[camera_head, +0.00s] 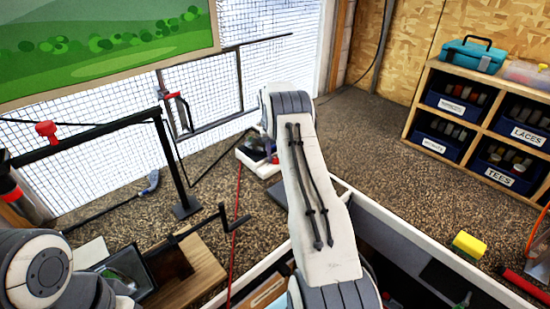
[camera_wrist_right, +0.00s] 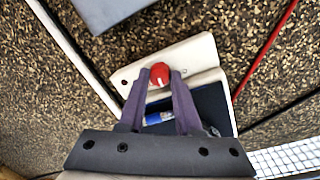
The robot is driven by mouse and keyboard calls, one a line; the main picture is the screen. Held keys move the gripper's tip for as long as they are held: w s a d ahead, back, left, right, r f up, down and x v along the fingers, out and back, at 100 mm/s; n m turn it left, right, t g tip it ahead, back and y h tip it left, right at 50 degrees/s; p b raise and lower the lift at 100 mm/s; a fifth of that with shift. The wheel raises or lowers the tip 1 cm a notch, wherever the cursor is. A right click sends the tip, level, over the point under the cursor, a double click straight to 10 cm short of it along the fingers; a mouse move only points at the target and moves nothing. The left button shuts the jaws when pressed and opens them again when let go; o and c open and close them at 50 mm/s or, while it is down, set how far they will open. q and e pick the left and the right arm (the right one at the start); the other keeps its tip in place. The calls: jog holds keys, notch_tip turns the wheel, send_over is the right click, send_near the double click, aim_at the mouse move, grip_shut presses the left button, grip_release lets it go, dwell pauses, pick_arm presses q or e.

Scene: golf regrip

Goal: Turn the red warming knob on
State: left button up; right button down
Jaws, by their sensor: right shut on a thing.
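The red knob (camera_wrist_right: 160,74) sits on the sloped white face of a small warming box (camera_wrist_right: 200,52). A pale pointer line shows on the knob. My right gripper (camera_wrist_right: 161,80) has its two purple-grey fingers on either side of the knob and is shut on it. In the head view the white box (camera_head: 258,167) stands on the speckled floor, and a bit of the red knob (camera_head: 275,158) shows. My right arm hides much of the box and the gripper there. Part of my left arm is at the lower left; its gripper is not in view.
A red cord (camera_head: 236,215) runs from the box toward the front. A black stand (camera_head: 186,207) and a golf club (camera_head: 115,203) are to the left. A shelf with labelled bins (camera_head: 478,125) stands at the right. A yellow sponge (camera_head: 468,245) lies at the lower right.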

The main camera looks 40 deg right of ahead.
jog(key=shift+r+m, duration=0.1)
jog(key=shift+m, duration=0.5)
jog(key=shift+w, duration=0.1)
jog(key=c, duration=0.9)
grip_release()
jog(key=r+p, duration=0.2)
jog(key=r, duration=0.1)
jog(key=r+p, duration=0.3)
jog(key=r, duration=0.1)
jog(key=r+p, duration=0.2)
jog(key=r, duration=0.1)
jog(key=shift+w+a+r, duration=0.1)
jog(key=shift+a+r, duration=0.1)
jog(key=shift+a, duration=0.05)
